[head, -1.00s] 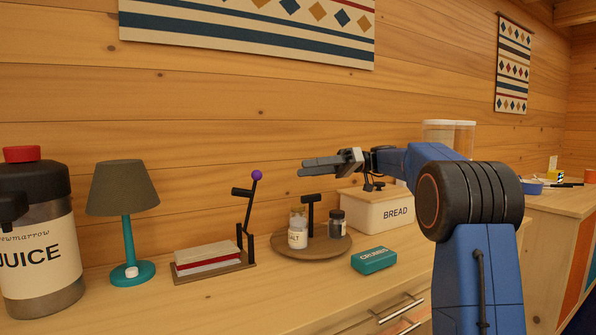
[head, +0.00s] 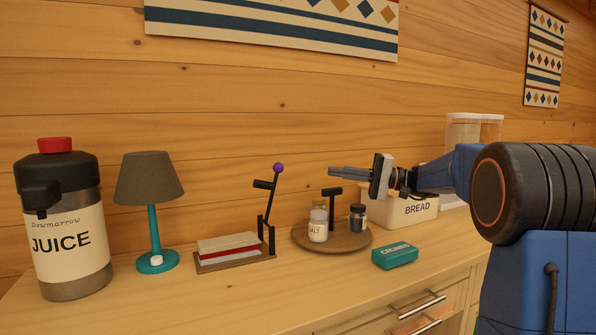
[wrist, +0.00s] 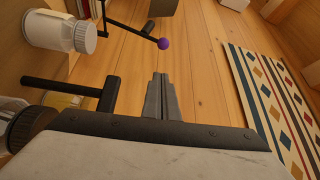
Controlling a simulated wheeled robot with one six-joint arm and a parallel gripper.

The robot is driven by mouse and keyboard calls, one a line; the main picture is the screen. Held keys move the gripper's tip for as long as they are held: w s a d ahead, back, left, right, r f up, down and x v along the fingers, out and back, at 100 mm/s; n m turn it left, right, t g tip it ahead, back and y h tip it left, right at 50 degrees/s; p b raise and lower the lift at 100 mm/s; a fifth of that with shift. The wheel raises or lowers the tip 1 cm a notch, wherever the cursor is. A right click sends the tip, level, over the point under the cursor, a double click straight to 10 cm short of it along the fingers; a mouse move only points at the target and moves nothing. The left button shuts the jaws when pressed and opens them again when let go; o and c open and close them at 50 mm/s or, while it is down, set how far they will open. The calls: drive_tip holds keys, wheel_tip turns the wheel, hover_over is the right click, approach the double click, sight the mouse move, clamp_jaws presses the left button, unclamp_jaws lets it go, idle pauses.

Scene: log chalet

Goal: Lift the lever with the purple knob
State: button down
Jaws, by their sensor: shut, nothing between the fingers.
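The purple knob (head: 278,168) tops a thin black lever (head: 270,205) that stands raised, tilted slightly right, on a small wooden base (head: 236,262) with a white and red block. My gripper (head: 331,172) is shut and empty. In the head view it points left, level with the knob and to the right of it, with a gap between them. In the wrist view its fingers (wrist: 160,76) are together.
A round wooden tray (head: 333,246) with a salt jar (head: 318,228), a dark-lidded jar (head: 357,217) and a black T-shaped handle (head: 332,200) stands below my gripper. A teal box (head: 395,256) is in front. A lamp (head: 150,185) and juice dispenser (head: 62,230) stand left.

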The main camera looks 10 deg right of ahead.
drive_tip(key=f+m+t, duration=0.1)
drive_tip(key=m, duration=0.2)
approach(278, 168)
drive_tip(key=w+a, duration=0.3)
drive_tip(key=w, duration=0.3)
drive_tip(key=shift+s+a+r, duration=0.15)
drive_tip(key=shift+s+a, duration=0.25)
drive_tip(key=shift+s, duration=0.15)
drive_tip(key=shift+s+a+r+n+h, duration=0.15)
drive_tip(key=shift+a+r+n+h, duration=0.2)
drive_tip(key=shift+a+h, duration=0.25)
